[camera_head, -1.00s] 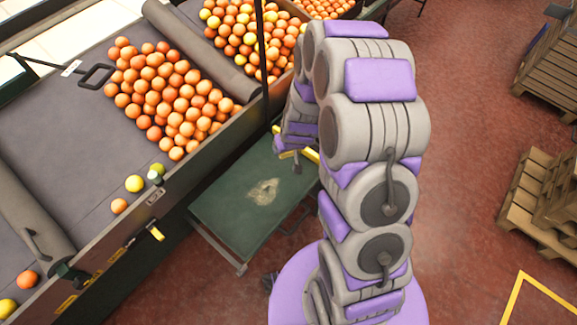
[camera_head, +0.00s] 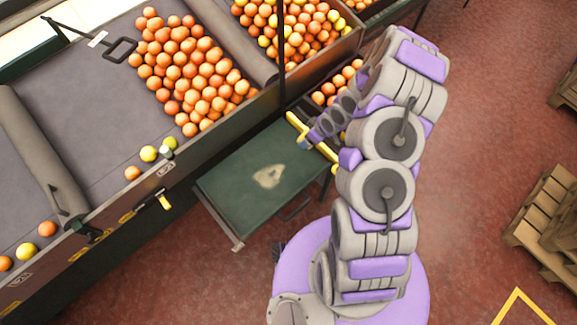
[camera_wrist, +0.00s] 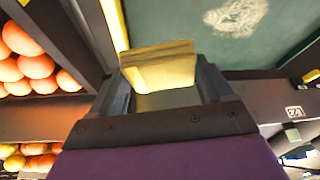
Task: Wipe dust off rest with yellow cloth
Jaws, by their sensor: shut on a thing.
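The green rest (camera_head: 235,205) stands low beside the conveyor, with a pale dust patch (camera_head: 268,177) on its top. Both the rest (camera_wrist: 280,40) and the dust (camera_wrist: 237,16) show at the top of the wrist view. My gripper (camera_wrist: 162,85) is shut on the folded yellow cloth (camera_wrist: 160,68), which sticks out between its fingers. In the head view my gripper (camera_head: 308,140) is over the far right edge of the rest, by a yellow rail, apart from the dust. The cloth cannot be made out clearly there.
The yellow rail (camera_head: 327,151) runs along the rest's far right edge. The conveyor (camera_head: 95,115) with piled oranges (camera_head: 195,75) lies to the left. An orange bin (camera_head: 340,80) is behind my gripper. Wooden pallets (camera_head: 545,205) stand at the right; red floor between is clear.

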